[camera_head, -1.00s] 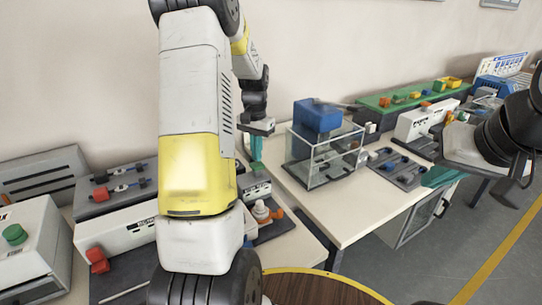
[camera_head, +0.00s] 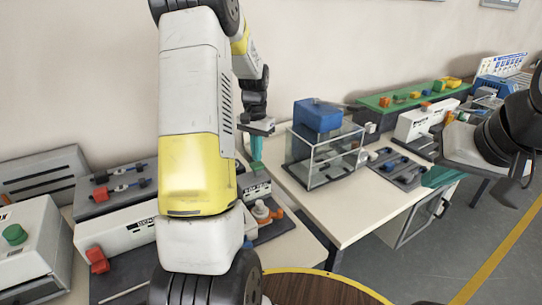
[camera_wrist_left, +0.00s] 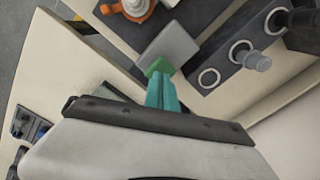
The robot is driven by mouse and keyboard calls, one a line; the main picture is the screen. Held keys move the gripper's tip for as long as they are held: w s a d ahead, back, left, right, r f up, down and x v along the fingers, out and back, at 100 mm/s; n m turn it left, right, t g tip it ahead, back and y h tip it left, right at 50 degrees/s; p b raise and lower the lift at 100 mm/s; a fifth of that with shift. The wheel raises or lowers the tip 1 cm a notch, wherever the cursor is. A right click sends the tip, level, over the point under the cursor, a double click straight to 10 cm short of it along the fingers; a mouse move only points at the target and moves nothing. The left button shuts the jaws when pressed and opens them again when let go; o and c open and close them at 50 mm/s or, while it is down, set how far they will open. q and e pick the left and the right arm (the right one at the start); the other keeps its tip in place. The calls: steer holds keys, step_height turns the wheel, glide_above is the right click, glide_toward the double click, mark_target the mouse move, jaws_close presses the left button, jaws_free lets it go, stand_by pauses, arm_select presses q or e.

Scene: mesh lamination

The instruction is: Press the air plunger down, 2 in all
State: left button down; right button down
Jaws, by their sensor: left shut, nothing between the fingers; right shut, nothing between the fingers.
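My left gripper (camera_head: 256,152) points down over the left table, its teal fingers together and empty. In the left wrist view its fingertips (camera_wrist_left: 161,92) meet a green patch at the edge of a small grey block (camera_wrist_left: 168,50); whether they touch it I cannot tell. The small grey block (camera_head: 255,186) is partly hidden by my arm in the head view. I cannot tell for sure which part is the air plunger. A white and orange fitting (camera_head: 262,212) stands beside the block. My right gripper (camera_head: 441,176) is shut and empty by the right table's front.
A clear box with a blue top (camera_head: 318,117) stands on the right table. A grey box with a green button (camera_head: 15,235) and a panel with red parts (camera_head: 100,194) are at the left. A dark block with ringed ports (camera_wrist_left: 232,58) lies near the left fingertips.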

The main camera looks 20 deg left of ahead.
mark_target(257, 164)
arm_select(q)
steer(key=shift+f, duration=0.15)
steer(key=shift+f, duration=2.1)
steer(key=shift+r, duration=4.05)
steer(key=shift+f, duration=1.8)
